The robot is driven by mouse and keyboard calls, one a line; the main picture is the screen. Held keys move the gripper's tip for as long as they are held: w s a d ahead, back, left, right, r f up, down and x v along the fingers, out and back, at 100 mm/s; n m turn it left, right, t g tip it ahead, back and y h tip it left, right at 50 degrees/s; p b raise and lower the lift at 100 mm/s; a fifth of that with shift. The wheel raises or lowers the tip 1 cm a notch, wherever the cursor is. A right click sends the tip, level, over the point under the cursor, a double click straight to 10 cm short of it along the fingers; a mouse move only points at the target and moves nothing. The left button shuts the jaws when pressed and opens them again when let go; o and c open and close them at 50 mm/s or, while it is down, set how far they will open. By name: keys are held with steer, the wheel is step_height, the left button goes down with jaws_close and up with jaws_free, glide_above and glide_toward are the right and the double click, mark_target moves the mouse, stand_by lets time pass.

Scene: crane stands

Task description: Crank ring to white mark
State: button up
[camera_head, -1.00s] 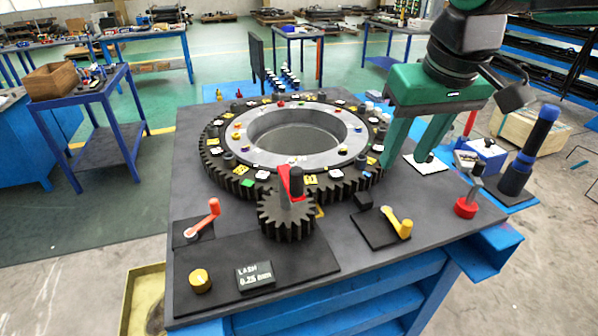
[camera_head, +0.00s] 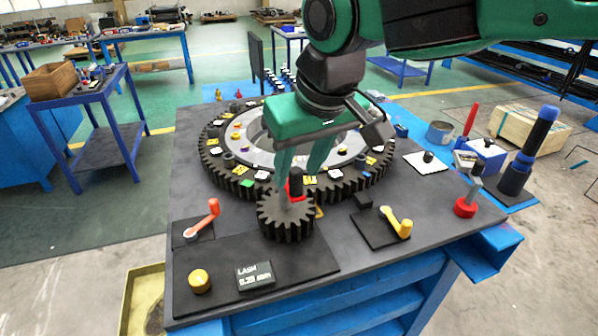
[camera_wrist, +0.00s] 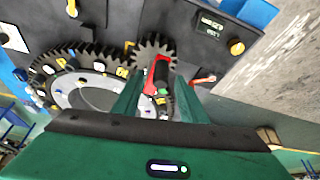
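The large toothed ring (camera_head: 240,186) lies flat on the dark bench top, with white, yellow and other coloured marks around it. It also shows in the wrist view (camera_wrist: 45,85). A small dark pinion (camera_head: 287,222) sits at its near edge. The pinion carries a red crank with a black upright handle (camera_head: 296,184); the red crank arm shows in the wrist view (camera_wrist: 153,75). My gripper (camera_head: 298,178) points down over the crank. In the wrist view its fingers (camera_wrist: 160,88) are apart, with the handle between them; contact cannot be told. My gripper hides the ring's far middle.
An orange lever (camera_head: 205,218) stands left of the pinion and a yellow lever (camera_head: 398,224) right. A yellow knob (camera_head: 199,280) and a LASH display (camera_head: 254,276) are at the front. A red-based post (camera_head: 467,204) and a blue-black cylinder (camera_head: 528,150) stand at right.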

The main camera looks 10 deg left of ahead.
mark_target(288, 195)
steer(key=shift+x, duration=1.2)
jaws_close()
